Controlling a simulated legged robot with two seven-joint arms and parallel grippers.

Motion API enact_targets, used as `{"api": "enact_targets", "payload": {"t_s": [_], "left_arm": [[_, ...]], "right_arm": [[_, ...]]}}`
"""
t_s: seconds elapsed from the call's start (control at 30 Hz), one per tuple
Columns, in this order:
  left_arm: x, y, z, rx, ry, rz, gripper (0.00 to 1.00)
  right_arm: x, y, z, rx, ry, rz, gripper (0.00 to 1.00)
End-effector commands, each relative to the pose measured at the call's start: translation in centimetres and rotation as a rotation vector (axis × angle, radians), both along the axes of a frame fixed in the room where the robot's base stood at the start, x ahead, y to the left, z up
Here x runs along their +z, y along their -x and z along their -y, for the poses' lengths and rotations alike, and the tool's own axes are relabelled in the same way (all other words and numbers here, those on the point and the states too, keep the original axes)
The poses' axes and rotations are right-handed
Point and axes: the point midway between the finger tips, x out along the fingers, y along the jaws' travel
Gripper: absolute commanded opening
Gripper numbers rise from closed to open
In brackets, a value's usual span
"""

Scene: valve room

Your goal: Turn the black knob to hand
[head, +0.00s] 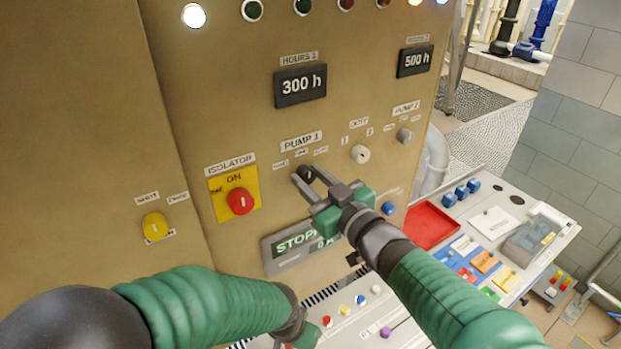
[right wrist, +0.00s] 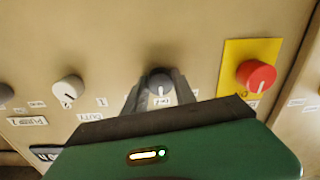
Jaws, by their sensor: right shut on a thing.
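The black knob (head: 306,173) sits on the tan panel under the PUMP 1 label (head: 301,141), with small position labels above it that are too small to read surely. My right gripper (head: 309,178) reaches it from below right and is shut on it. In the right wrist view the knob (right wrist: 160,80) stands between the two fingers (right wrist: 160,92); its white pointer line aims down the picture at a small label. My left gripper (head: 304,338) is at the bottom edge, below the panel, mostly hidden behind its own arm, so its jaws cannot be made out.
A red isolator knob (head: 240,201) on a yellow plate is left of the black knob. A white knob (head: 360,154) and a grey knob (head: 404,135) are to its right. A display (head: 290,244) lies below. A red tray (head: 432,226) is on the bench at right.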

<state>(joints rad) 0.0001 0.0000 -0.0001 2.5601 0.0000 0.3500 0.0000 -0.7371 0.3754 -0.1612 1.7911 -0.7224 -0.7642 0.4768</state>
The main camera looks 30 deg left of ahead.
Motion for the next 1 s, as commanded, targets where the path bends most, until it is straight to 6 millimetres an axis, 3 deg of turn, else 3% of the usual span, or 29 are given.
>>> {"api": "enact_targets", "payload": {"t_s": [0.47,1.0], "left_arm": [[-1.0,0.0,0.0,0.000,0.000,0.000,0.36],[-5.4,0.0,0.0,0.000,0.000,0.000,0.36]], "right_arm": [[-0.4,0.0,0.1,-0.002,0.033,0.051,0.00],[-0.6,0.1,0.1,0.000,0.244,0.407,0.00]]}}
